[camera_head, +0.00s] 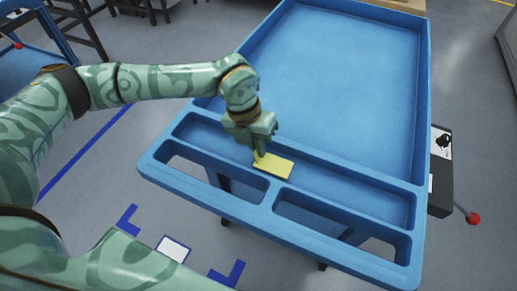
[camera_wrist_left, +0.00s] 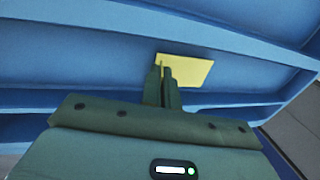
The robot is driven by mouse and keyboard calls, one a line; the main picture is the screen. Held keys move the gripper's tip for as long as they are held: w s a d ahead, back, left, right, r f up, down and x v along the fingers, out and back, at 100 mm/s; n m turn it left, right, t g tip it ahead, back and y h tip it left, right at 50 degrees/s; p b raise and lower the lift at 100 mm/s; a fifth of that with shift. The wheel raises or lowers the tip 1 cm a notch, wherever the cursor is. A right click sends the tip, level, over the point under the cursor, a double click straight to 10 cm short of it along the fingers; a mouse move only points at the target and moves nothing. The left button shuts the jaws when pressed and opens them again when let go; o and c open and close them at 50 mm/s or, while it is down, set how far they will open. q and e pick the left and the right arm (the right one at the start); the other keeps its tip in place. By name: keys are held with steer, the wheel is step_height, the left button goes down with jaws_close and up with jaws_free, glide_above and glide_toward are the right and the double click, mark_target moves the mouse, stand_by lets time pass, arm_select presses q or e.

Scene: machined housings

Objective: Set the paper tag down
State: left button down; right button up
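The paper tag (camera_head: 275,166) is a small flat yellow rectangle. In the head view it shows over the front part of the blue cart's narrow trough, just beyond the front handle openings. My left gripper (camera_head: 259,156) points down with its fingers close together at the tag's left end. In the left wrist view the tag (camera_wrist_left: 190,70) sticks out to the right from between the nearly closed fingers (camera_wrist_left: 164,72). I cannot tell whether the tag touches the blue surface. My right gripper is not in view.
The blue cart top (camera_head: 335,75) has a large empty bay behind a low divider, and the long trough (camera_head: 345,190) is bare to the right of the tag. A dark box with a red-knobbed lever (camera_head: 473,218) sits beside the cart's right side. Grey floor surrounds it.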

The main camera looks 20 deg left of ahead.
arm_select(q)
steer(key=shift+f, duration=0.6)
steer(key=shift+r, duration=0.1)
steer(key=c, duration=1.7)
jaws_free()
steer(key=shift+p+v, duration=1.85)
steer(key=shift+v, duration=4.2)
steer(key=shift+w, duration=0.1)
